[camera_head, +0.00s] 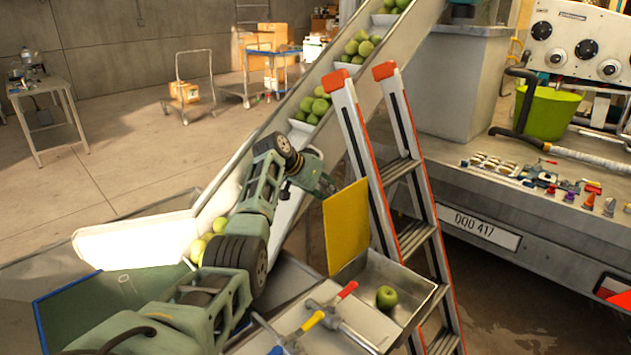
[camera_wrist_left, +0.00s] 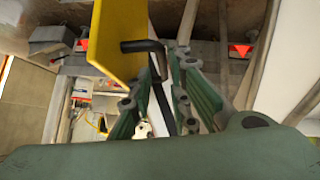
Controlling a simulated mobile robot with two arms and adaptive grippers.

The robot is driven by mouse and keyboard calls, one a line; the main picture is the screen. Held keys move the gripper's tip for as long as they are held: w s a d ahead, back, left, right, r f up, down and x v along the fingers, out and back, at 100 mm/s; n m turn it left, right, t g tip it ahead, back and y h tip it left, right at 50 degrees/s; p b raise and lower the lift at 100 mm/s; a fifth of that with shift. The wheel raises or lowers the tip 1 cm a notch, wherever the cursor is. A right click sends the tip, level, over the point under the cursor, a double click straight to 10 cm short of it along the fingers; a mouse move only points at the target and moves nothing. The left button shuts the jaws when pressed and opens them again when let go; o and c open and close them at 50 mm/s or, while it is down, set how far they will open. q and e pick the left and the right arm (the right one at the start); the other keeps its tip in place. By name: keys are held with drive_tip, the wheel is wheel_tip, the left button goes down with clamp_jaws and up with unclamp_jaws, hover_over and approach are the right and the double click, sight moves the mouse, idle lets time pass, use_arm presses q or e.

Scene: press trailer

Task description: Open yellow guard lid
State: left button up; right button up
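The yellow guard lid (camera_head: 346,228) is a flat panel standing roughly upright at the lower end of the conveyor, in front of the ladder. In the left wrist view the lid (camera_wrist_left: 117,42) shows at upper left, with a black bent handle (camera_wrist_left: 143,46) by its edge. My left gripper (camera_head: 322,186) is at the lid's upper left edge. In the left wrist view my left gripper (camera_wrist_left: 166,78) has its fingers apart, with a dark bar showing between them near the handle. Whether they touch the handle is unclear. My right gripper is not in view.
An orange-and-white ladder (camera_head: 412,166) stands right behind the lid. A metal tray (camera_head: 398,282) with a green apple (camera_head: 386,297) is below it. The conveyor (camera_head: 228,183) carries apples.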

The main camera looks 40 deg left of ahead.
use_arm(q)
drive_tip(key=v, duration=0.7)
drive_tip(key=shift+s, duration=0.1)
